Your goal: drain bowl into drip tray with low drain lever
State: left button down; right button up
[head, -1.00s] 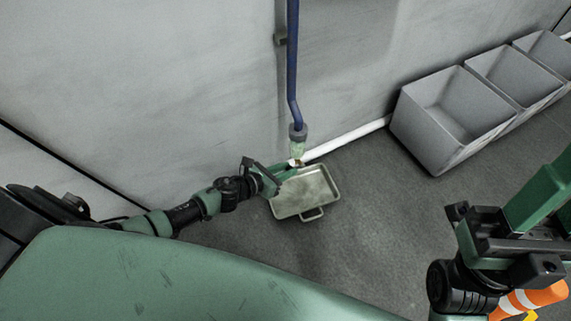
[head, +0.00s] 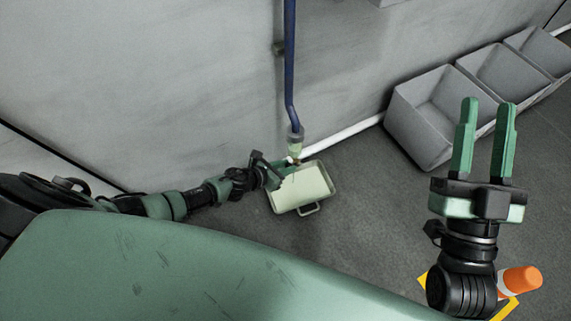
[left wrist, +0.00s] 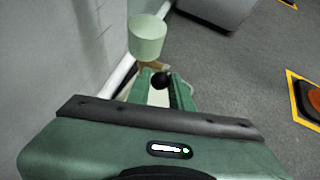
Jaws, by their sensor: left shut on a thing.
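The drip tray (head: 332,187) is a shallow pale tray with a handle on its front side, on the floor by the wall. A pale green layer (head: 304,186) covers its bottom. The bowl (head: 294,149) is a pale green cup under the blue pipe, above the tray's back edge; it also shows in the left wrist view (left wrist: 147,38). Below it is the drain lever with a black knob (left wrist: 163,80). My left gripper (head: 283,170) is shut on the lever, its fingers either side of the knob. My right gripper (head: 488,101) is open and empty, raised at the right.
A blue pipe (head: 290,70) runs down the grey wall. A white pipe (head: 350,134) runs along the wall's foot. Several grey bins (head: 424,135) stand at the right. An orange cone (head: 521,279) on a yellow-edged mark is at lower right. The floor between tray and right arm is clear.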

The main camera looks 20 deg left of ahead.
aim_at(287, 166)
jog(key=shift+w+f+g, duration=0.35)
jog(key=shift+f, duration=0.2)
jog(key=shift+w+f+g, duration=0.3)
jog(key=shift+f+g, duration=0.05)
jog(key=shift+f, duration=0.15)
pick_arm(q)
jog(key=c, duration=1.3)
grip_release()
jog(key=shift+o, duration=0.2)
jog(key=p+v, duration=0.2)
jog(key=v, duration=0.2)
jog(key=shift+r, duration=0.2)
jog(key=shift+p+v, duration=0.65)
jog(key=shift+v, duration=1.15)
pick_arm(e)
notch_tip(287, 166, down, 13)
jog(key=d+g+h, duration=0.1)
jog(key=g+h, duration=0.2)
jog(key=g, duration=0.5)
jog(key=shift+w+d+f, duration=0.2)
jog(key=shift+w+d, duration=0.1)
jog(key=shift+d, duration=0.05)
